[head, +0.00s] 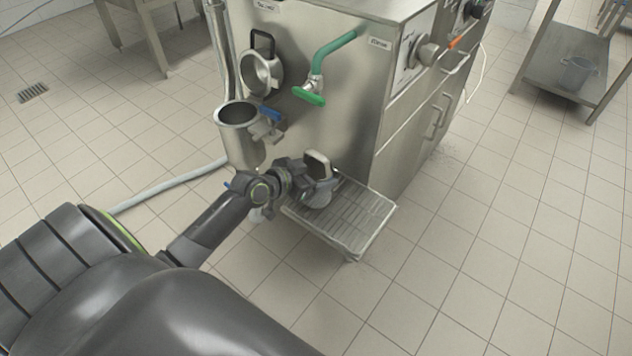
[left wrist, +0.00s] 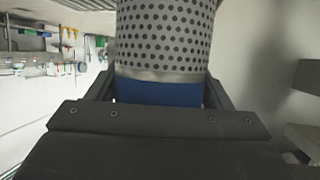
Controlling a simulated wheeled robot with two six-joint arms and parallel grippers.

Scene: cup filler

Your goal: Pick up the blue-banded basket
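The blue-banded basket shows close up in the left wrist view, a dotted metal cylinder (left wrist: 165,38) above a thin metal rim and a blue band (left wrist: 158,92). It sits between the two fingers of my left gripper (left wrist: 160,88), one on each side. The fingers lie very close to its sides; I cannot tell whether they press on it. The blue band cannot be made out there. My right gripper is not in view.
A steel machine (head: 345,120) stands behind the gripper, with a green-handled tap (head: 310,95) above the wire drip tray (head: 372,208). A metal cylinder (head: 240,145) with a blue lever (head: 270,114) hangs left of the tray.

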